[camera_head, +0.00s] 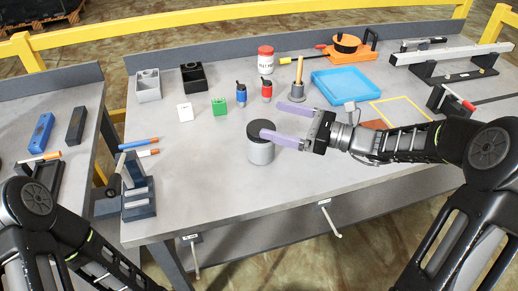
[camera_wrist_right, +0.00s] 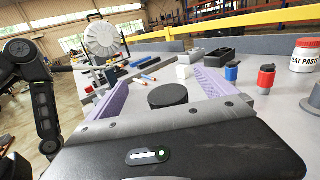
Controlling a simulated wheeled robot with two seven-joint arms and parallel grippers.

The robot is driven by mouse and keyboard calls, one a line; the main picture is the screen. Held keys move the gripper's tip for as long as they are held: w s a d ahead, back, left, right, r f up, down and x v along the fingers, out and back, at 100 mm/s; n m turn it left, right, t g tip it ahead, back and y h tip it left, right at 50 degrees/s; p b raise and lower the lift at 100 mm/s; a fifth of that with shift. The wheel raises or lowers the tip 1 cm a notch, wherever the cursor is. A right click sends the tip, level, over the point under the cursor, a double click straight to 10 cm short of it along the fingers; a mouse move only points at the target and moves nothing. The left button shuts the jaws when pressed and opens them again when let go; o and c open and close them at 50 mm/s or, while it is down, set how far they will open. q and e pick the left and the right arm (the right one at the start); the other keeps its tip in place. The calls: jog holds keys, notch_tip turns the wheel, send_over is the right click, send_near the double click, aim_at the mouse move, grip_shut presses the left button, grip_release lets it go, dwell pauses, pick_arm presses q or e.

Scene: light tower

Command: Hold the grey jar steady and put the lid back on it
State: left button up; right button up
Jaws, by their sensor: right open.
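The grey jar (camera_head: 261,153) stands upright on the grey workbench near its front middle. A black lid (camera_head: 259,129) sits on top of it; I cannot tell whether it is fully seated. My right gripper (camera_head: 270,118) is open with two lavender fingers. It reaches in from the right at about lid height, and its nearer finger overlaps the lid's edge in the picture; I cannot tell whether it touches. In the right wrist view the black lid (camera_wrist_right: 168,95) shows between the spread fingers, and the jar's body is hidden. My left arm is at the lower left, its gripper out of view.
Behind the jar stand a green block (camera_head: 218,106), blue and red bottles and a white-and-red tub (camera_head: 265,60). A blue tray (camera_head: 347,86) lies behind my right gripper.

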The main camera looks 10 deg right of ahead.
aim_at(251, 129)
jog(key=f+b, duration=0.4)
jog(key=f, duration=0.1)
jog(key=shift+w+f, duration=0.2)
jog(key=shift+w, duration=0.1)
jog(key=shift+r, duration=0.1)
jog(key=shift+x, duration=1.25)
jog(key=shift+x, duration=2.65)
jog(key=shift+c, duration=0.5)
